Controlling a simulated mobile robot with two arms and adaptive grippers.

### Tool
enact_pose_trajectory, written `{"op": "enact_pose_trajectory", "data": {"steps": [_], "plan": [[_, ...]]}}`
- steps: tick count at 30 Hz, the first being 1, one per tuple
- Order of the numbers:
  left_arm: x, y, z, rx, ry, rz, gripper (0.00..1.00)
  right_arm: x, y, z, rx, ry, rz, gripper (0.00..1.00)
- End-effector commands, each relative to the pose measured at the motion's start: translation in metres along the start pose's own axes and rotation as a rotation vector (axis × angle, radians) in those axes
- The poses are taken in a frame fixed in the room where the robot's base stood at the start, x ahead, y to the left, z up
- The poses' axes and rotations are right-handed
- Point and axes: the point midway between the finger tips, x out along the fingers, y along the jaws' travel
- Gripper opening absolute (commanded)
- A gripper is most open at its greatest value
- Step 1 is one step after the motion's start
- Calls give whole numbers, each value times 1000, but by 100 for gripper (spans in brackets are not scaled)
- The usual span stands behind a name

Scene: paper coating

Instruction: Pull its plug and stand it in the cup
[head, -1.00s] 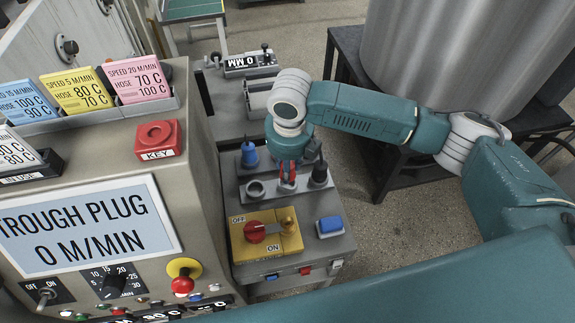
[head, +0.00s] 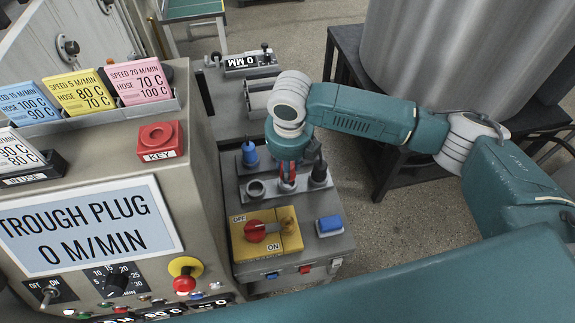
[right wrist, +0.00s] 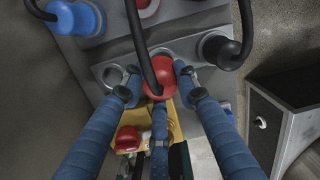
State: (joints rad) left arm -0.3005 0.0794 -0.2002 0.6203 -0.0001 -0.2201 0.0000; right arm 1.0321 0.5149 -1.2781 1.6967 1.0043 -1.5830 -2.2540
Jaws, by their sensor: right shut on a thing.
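My right gripper (head: 287,180) points down over the grey connector panel beside the machine. It is shut on a red plug (right wrist: 158,76), with fingers on both sides of it in the right wrist view. A black cable rises from the plug. Whether the plug is still seated in its socket is hidden. Just left of it is an empty grey ring-shaped opening (head: 256,188), possibly the cup; it also shows in the right wrist view (right wrist: 112,76). My left gripper is not in view.
A blue plug (head: 249,154) stands behind to the left and a black plug (head: 319,172) to the right. A yellow switch box (head: 283,241) with a red knob and a blue button (head: 329,225) lie in front. The machine cabinet (head: 196,215) rises at the left.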

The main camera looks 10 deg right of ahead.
Motion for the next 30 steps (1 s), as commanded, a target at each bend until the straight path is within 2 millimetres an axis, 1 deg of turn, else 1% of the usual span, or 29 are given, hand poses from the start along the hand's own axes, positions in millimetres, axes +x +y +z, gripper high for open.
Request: {"op": "enact_pose_trajectory", "data": {"steps": [5, 30], "plan": [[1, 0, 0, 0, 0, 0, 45, 2, 0, 0, 0, 0, 0, 1], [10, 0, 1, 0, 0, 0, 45, 22, 1, -2, 0, -1, 1, 1]]}}
